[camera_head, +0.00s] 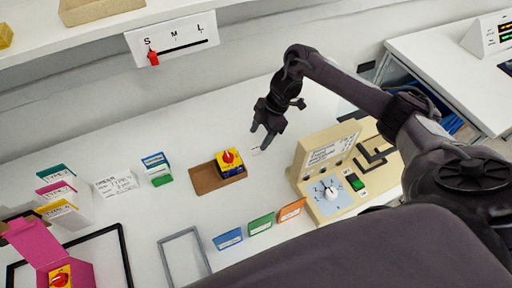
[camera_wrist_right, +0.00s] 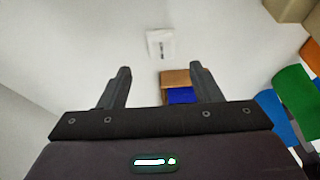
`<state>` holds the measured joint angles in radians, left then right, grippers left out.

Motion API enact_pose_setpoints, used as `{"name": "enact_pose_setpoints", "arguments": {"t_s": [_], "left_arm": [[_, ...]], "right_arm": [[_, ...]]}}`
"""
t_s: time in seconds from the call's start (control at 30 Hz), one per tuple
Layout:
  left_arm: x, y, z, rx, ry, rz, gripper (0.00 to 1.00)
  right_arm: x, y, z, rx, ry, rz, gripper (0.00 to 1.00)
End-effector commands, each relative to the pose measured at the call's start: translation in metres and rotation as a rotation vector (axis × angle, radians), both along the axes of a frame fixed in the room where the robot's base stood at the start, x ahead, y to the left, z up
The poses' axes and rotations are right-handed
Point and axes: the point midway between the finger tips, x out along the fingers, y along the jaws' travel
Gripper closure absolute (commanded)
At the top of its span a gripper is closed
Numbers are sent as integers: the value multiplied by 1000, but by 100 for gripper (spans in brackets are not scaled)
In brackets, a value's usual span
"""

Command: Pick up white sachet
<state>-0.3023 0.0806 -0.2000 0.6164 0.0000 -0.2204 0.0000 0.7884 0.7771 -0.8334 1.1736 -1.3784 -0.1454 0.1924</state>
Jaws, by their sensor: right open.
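The white sachet (camera_head: 257,151) is a small flat white piece with a dark mark, lying on the white table just right of the brown tray. It also shows in the right wrist view (camera_wrist_right: 161,45), whole and flat, beyond the gap between the fingers. My right gripper (camera_head: 262,134) is open and empty, its fingers pointing down just above the sachet in the head view. The wrist view shows both fingers spread apart (camera_wrist_right: 160,70), with nothing between them. My left gripper is not in view.
The brown tray (camera_head: 203,181) holds a yellow-and-blue block with a red knob (camera_head: 230,158). A beige console (camera_head: 314,172) stands to the right. Blue, green and orange (camera_head: 292,209) cards stand in front. A shelf edge (camera_head: 100,42) runs behind.

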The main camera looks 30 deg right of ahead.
Motion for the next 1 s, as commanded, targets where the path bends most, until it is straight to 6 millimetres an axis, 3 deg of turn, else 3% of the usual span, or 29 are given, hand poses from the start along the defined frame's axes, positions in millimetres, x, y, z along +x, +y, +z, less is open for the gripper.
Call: {"name": "enact_pose_setpoints", "arguments": {"t_s": [0.17, 0.3, 0.6, 1.0], "left_arm": [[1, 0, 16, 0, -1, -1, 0], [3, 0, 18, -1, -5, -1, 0], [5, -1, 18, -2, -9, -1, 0], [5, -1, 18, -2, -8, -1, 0]], "right_arm": [[-2, 8, -22, 0, 5, 0, 42], [-1, 14, -41, -1, 3, -1, 42], [-1, 16, -47, -2, 0, 1, 42], [-1, 16, -47, -1, 0, 0, 89]]}}
